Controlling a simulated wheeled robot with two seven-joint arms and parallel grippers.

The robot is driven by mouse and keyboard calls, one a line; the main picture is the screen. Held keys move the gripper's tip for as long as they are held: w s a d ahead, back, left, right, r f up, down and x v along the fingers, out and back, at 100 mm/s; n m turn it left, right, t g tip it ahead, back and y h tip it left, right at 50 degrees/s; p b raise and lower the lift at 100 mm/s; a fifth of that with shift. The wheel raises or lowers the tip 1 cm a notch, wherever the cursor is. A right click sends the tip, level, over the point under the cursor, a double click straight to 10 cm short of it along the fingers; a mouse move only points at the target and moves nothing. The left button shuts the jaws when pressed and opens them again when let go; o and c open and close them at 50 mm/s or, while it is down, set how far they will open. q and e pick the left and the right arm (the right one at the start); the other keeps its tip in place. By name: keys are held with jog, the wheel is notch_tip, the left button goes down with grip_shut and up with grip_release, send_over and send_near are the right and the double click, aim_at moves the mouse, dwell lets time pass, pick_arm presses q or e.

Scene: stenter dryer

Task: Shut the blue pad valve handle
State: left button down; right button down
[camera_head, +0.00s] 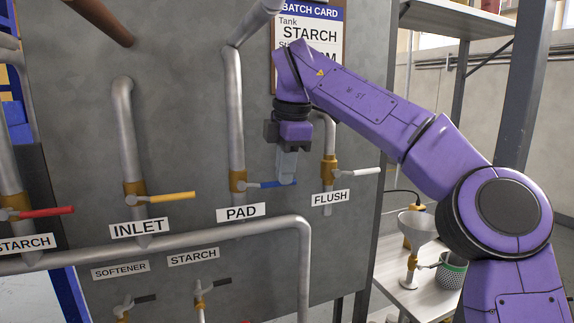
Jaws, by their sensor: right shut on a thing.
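The blue pad valve handle (268,185) sticks out to the right from its brass valve (237,180), nearly level, across the upright pad pipe. The label PAD (241,212) is just below it. My right gripper (286,178) points down from above and is shut on the free right end of the blue handle. The fingers hide the handle's tip. My left gripper is not in view.
A flush valve with a white handle (362,172) is close on the right. The inlet valve's yellow handle (173,196) and a red handle (45,212) are on the left. A batch card (312,25) hangs above, partly behind my arm. A bench (425,295) with a funnel stands at right.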

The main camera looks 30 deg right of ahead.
jog(key=p+v, duration=0.6)
jog(key=v, duration=0.8)
jog(key=shift+w+a, duration=0.15)
